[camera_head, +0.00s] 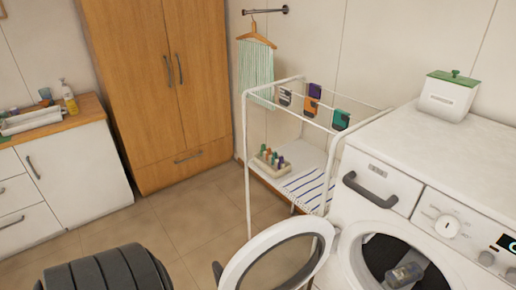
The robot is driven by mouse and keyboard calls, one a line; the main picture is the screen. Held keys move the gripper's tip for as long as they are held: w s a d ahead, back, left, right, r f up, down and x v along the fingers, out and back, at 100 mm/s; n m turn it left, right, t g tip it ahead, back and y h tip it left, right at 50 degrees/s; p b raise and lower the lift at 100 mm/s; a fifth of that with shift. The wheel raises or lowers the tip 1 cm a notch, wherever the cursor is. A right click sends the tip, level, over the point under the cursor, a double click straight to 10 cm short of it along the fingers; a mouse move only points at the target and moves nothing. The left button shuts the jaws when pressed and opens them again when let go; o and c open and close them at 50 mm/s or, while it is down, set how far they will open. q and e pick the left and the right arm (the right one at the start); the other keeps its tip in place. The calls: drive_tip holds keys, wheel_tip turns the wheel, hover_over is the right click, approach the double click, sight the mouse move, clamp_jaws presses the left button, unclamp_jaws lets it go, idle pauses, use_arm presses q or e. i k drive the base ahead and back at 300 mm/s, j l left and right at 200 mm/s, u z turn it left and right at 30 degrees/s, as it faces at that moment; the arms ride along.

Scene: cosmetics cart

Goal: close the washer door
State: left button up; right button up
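The white washer (436,147) stands at the right. Its round door (240,273) is swung wide open to the left of the opening, with a white rim and a clear middle. A small dark part, perhaps the door's handle, shows at the door's left edge. The lower part of the door is cut off by the picture's bottom edge. The dark drum opening (376,254) is uncovered, and a clear grey item (404,274) lies inside it. Neither of my grippers is in view.
A white rack (247,165) with hanging cloths stands left of the washer, behind the door. A white box with a green lid (447,97) sits on the washer. A wooden wardrobe (150,90) and white cabinet (75,172) stand farther back.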

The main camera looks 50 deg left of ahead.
sight(231, 278)
drive_tip(key=k+j+z, duration=0.15)
drive_tip(key=j, duration=0.3)
drive_tip(key=k+j+z, duration=0.1)
drive_tip(key=j, duration=0.35)
drive_tip(key=k+j+z, duration=0.15)
drive_tip(key=j, duration=0.3)
drive_tip(key=k+j+z, duration=0.15)
drive_tip(key=j, duration=0.25)
drive_tip(key=k+j+z, duration=0.1)
drive_tip(key=j, duration=0.3)
drive_tip(key=k, duration=0.1)
